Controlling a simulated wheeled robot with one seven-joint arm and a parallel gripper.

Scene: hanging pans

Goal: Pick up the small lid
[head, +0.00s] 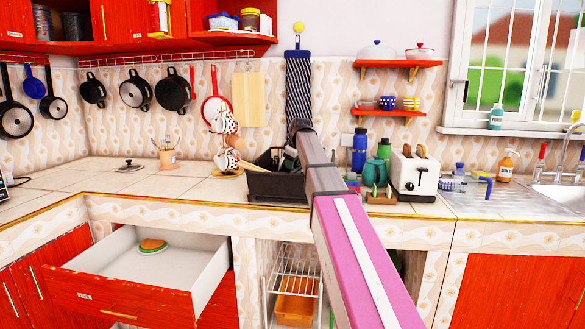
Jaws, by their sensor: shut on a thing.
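A small round lid (130,166) with a dark knob lies flat on the tiled counter at the left, apart from my arm. My arm reaches forward from the bottom right, and its far end bends down over the black dish rack. My gripper (290,161) shows there only as small dark shapes, partly behind my arm. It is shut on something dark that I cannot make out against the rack. Its fingertips are not clear.
The black dish rack (277,187) stands below my arm's end. An open drawer (134,283) juts out below. Counter around the lid is clear.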

